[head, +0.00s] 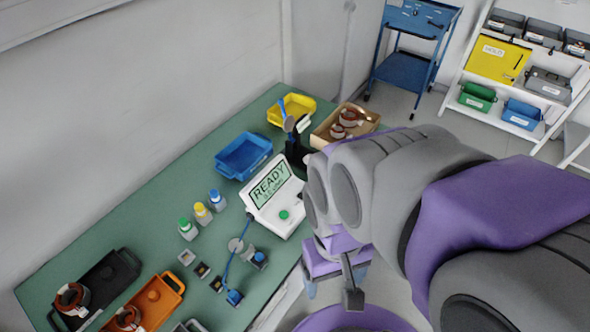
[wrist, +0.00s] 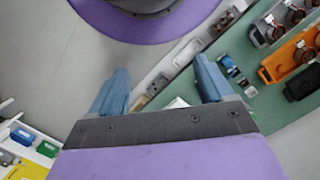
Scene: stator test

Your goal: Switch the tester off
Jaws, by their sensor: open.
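The tester (head: 275,195) is a white box on the green table, with a tilted screen that reads READY and a smaller line I cannot read. A round green button (head: 284,214) sits on its front right. My gripper (head: 352,285) is right of and in front of the table edge, apart from the tester. In the wrist view my gripper (wrist: 158,88) shows two blue fingers spread wide with nothing between them. The tester is not clearly visible in the wrist view.
On the green table (head: 150,215) stand a blue bin (head: 243,156), a yellow bin (head: 291,110), a cardboard box (head: 344,123), small bottles (head: 202,213), an orange tray (head: 155,297) and a black tray (head: 108,280). A blue cart (head: 404,70) and shelf rack (head: 497,97) stand behind.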

